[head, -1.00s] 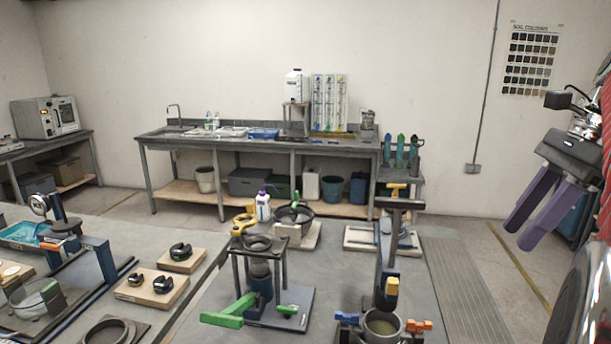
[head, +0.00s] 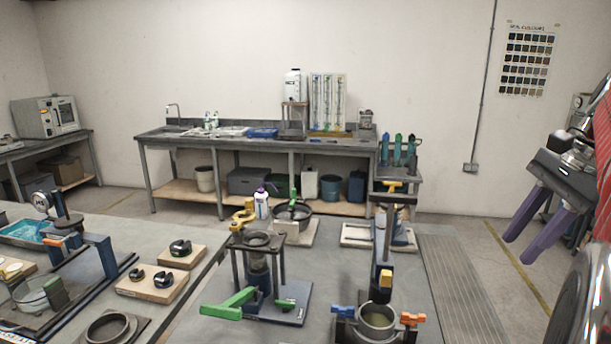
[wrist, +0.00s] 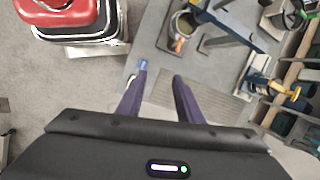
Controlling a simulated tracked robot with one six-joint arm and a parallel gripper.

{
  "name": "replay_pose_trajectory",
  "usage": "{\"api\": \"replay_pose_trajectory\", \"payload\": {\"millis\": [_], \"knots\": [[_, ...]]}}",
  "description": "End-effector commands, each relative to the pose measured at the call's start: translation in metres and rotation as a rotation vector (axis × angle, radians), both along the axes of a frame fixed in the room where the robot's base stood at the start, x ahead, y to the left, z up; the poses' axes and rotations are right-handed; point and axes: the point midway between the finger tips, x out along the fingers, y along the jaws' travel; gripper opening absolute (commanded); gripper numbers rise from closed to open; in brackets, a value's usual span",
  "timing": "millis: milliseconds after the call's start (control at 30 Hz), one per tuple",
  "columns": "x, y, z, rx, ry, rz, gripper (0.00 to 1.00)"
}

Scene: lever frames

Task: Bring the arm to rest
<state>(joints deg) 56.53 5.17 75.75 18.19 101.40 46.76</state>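My gripper (head: 519,247) hangs at the right in the head view, with its two purple fingers pointing down and to the left. The fingers stand apart with nothing between them, and the gripper touches nothing there. In the wrist view the fingers (wrist: 160,76) reach up from the dark gripper body, apart and empty, above the floor and the edge of the bench. Most of my arm is out of view or cut off at the right edge of the head view.
The near bench holds a steel frame with a green lever (head: 229,303), a tall press with a yellow-topped handle (head: 393,186), a grey pot (head: 377,319) and wooden blocks (head: 152,283). A sink bench (head: 262,144) stands along the wall. Floor (head: 505,240) shows right of the near bench.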

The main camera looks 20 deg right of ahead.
Motion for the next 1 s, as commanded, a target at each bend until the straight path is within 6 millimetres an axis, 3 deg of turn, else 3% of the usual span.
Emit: {"api": "replay_pose_trajectory", "payload": {"millis": [167,367,667,1000], "knots": [[0.004,0.002,-0.029,-0.092,-0.024,0.121,0.33],[0.014,0.029,-0.065,-0.234,-0.051,0.347,0.33],[0.023,0.1,-0.114,-0.437,-0.09,0.73,0.33],[0.011,0.192,-0.162,-0.626,-0.153,1.141,0.33]]}}
